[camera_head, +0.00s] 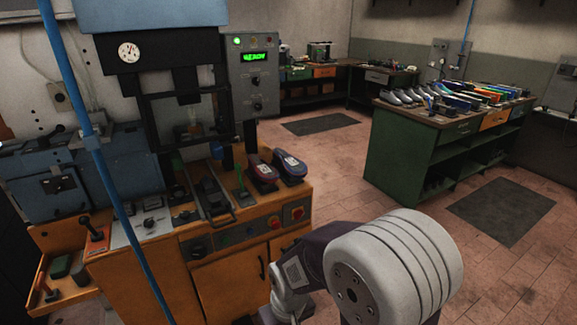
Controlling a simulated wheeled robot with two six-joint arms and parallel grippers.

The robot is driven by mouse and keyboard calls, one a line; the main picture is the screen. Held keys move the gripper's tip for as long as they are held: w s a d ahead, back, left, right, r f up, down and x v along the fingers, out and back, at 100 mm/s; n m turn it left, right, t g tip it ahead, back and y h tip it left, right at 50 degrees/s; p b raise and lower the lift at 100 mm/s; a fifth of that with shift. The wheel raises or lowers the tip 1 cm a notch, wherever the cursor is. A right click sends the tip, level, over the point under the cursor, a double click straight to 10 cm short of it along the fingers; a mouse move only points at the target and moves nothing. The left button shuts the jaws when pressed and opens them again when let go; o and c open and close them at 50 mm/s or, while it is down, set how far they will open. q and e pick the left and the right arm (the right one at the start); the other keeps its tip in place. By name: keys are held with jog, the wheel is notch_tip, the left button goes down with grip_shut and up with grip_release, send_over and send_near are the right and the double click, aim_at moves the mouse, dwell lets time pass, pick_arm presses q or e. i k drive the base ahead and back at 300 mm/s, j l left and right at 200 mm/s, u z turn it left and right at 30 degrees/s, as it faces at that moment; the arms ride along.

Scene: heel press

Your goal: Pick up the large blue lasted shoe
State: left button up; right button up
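Two dark shoes stand side by side on the right end of the orange press bench. The left shoe (262,169) looks dark red. The right shoe (290,165) looks dark blue with red along its lower edge. I cannot tell their sizes from here. Neither gripper shows; only a large white and dark link of one of my arms fills the lower middle, in front of the bench's right side.
The heel press (165,60) rises at the left, its control box (252,78) reading READY. A blue hose (95,145) hangs in the foreground. A green workbench (400,150) with shoes on top stands right. Tiled floor (345,180) lies clear between them.

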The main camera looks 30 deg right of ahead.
aim_at(297, 168)
jog(key=i+l+u, duration=0.25)
jog(key=l+u, duration=0.2)
jog(key=l, duration=0.5)
jog(key=i+l+u, duration=0.1)
jog(key=l+u, duration=0.3)
jog(key=l, duration=0.55)
jog(key=l+u, duration=0.45)
jog(key=l, duration=0.5)
